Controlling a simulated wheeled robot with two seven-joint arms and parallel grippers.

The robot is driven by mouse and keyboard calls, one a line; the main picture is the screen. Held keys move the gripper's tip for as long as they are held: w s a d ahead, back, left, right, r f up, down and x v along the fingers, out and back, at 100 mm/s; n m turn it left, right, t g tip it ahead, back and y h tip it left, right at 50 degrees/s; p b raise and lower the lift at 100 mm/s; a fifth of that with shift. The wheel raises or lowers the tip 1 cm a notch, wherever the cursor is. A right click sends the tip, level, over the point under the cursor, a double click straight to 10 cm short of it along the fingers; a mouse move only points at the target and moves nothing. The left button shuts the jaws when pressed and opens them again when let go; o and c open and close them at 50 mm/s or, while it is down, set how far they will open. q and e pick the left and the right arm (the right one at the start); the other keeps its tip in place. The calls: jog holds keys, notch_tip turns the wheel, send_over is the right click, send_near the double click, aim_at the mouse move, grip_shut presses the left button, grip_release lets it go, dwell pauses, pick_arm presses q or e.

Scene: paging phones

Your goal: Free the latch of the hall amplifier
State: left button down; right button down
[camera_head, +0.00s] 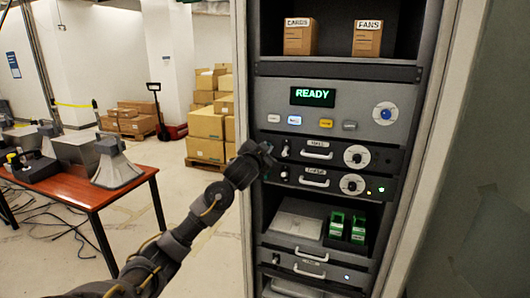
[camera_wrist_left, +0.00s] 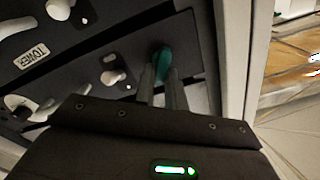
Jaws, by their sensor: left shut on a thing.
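The hall amplifier (camera_head: 335,154) is the upper of two dark slim units in the rack, with a small label, a handle and a dial. My left gripper (camera_head: 266,154) is at its left end in the head view and covers that corner. In the left wrist view my left gripper (camera_wrist_left: 163,88) is shut on a small teal-green latch (camera_wrist_left: 162,62) near the rack's edge. Whether the latch has turned is not clear. The unit below (camera_head: 335,182) has a similar handle and dial; a TOWER label (camera_wrist_left: 31,56) shows in the wrist view. My right gripper is out of view.
A panel with a green READY display (camera_head: 312,97) sits above the amplifiers. Small boxes (camera_head: 300,37) stand on the top shelf, and green modules (camera_head: 347,226) lower down. A red table (camera_head: 95,190) with horn speakers stands left, and cartons (camera_head: 205,122) behind. Floor between is clear.

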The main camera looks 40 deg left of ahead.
pick_arm(q)
jog(key=shift+d+f+m+b, duration=0.15)
jog(key=shift+m+b, duration=0.85)
jog(key=shift+m, duration=0.85)
jog(key=shift+f+m+b, duration=0.15)
jog(key=shift+m+b, duration=0.9)
jog(key=shift+m, duration=0.75)
jog(key=shift+d+f+m+b, duration=0.15)
jog(key=shift+m+b, duration=0.85)
jog(key=shift+m, duration=0.85)
jog(key=shift+a, duration=0.1)
jog(key=c, duration=1.4)
grip_release()
jog(key=shift+c, duration=0.2)
